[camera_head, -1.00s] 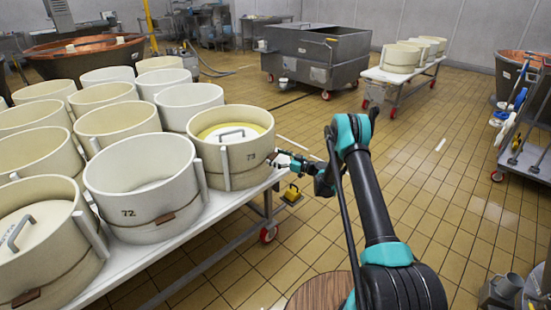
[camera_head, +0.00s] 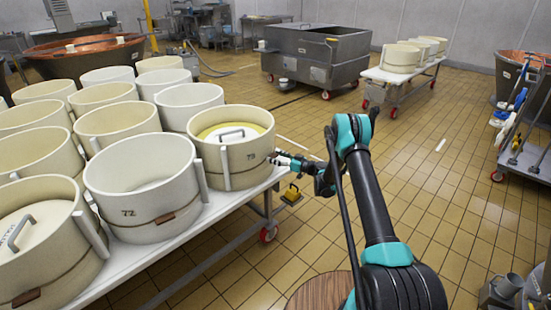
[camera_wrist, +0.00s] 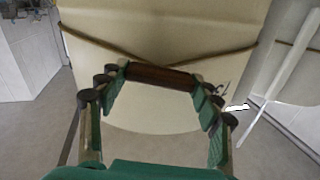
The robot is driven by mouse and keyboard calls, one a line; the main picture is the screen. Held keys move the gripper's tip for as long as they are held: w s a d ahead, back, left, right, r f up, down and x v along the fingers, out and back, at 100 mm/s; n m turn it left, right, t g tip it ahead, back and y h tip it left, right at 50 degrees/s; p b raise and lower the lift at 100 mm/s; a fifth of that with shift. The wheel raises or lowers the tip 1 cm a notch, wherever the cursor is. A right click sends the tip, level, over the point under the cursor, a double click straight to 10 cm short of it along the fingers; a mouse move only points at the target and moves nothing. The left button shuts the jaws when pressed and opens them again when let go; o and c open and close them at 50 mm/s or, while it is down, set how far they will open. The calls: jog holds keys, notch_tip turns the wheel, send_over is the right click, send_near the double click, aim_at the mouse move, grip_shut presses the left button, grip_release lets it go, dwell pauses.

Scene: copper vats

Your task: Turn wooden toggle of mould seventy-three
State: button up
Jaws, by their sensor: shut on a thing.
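Mould seventy-three (camera_head: 232,158) is a cream round mould at the near right corner of the white table, with a yellowish disc and a grey handle inside. Its number shows on its side. The wrist view shows its cream wall (camera_wrist: 160,110) with a cord crossing it and a dark brown wooden toggle (camera_wrist: 160,76) lying level across the picture. My gripper (camera_head: 275,157) reaches the mould's right side. In the wrist view its two fingers (camera_wrist: 158,78) are at the toggle's two ends, shut on it. The head view hides the toggle behind the fingertips.
Mould seventy-two (camera_head: 142,195) stands close to the left, with its own brown toggle. Several other cream moulds crowd the white table (camera_head: 215,210).

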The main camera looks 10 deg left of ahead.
jog(key=m, duration=0.4)
jog(key=shift+w, duration=0.1)
jog(key=m, duration=0.4)
jog(key=shift+d, duration=0.1)
jog(key=m, duration=0.4)
jog(key=shift+f+m, duration=0.1)
jog(key=shift+m, duration=2.1)
jog(key=shift+w, duration=0.1)
jog(key=o, duration=1.2)
jog(key=shift+c, duration=0.2)
